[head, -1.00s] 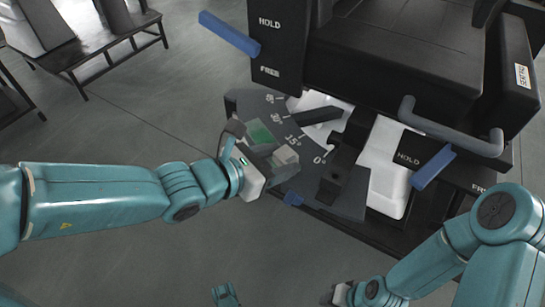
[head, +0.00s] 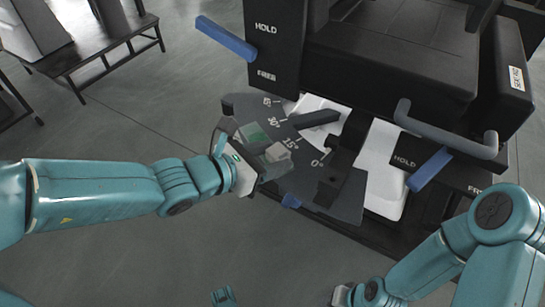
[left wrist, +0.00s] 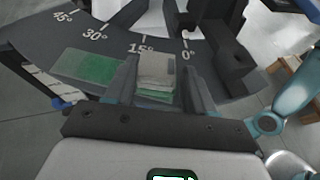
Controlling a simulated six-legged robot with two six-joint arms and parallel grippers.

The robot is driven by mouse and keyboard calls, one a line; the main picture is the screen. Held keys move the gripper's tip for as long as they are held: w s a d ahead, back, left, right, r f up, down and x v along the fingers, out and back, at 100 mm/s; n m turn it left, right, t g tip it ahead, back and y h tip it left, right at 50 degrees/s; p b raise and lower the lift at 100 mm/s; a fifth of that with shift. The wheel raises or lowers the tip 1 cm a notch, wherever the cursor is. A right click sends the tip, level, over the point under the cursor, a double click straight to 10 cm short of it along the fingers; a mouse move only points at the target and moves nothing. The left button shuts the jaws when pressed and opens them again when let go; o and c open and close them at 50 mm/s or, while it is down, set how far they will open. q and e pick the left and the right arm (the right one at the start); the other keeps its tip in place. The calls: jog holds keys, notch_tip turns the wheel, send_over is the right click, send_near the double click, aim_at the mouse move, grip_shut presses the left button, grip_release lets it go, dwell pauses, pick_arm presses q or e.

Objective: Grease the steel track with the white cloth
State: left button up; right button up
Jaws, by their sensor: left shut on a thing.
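The steel track looks like a dark grey curved plate (head: 340,205) marked with angles from 0° upward; it also shows in the left wrist view (left wrist: 215,50). My left gripper (head: 265,160) is over the plate's near left part. In the left wrist view its fingers (left wrist: 160,90) are shut on a small pale block with green layers, which I take to be the folded white cloth (left wrist: 156,68). Whether it touches the plate is hard to tell. A flat green patch (left wrist: 88,66) lies left of the fingers. My right gripper (head: 342,294) is low at the bottom edge, its jaws unclear.
A large black machine with HOLD labels (head: 275,60) stands behind the plate. Blue levers (head: 226,38) (head: 430,168) and a grey handle (head: 445,130) stick out. White panels (head: 385,160) lie beyond the plate. A bench (head: 90,55) stands far left; the floor at left is clear.

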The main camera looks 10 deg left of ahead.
pick_arm(q)
jog(key=shift+w+a+p, duration=0.65)
jog(key=shift+w+a, duration=0.35)
jog(key=shift+w, duration=0.1)
jog(key=shift+w+a+p, duration=0.65)
jog(key=shift+w+a, duration=0.15)
jog(key=shift+w, duration=0.05)
jog(key=shift+w+a+f+p, duration=0.1)
jog(key=shift+w+a+p, duration=0.7)
jog(key=shift+w+a, duration=0.6)
jog(key=shift+w, duration=0.15)
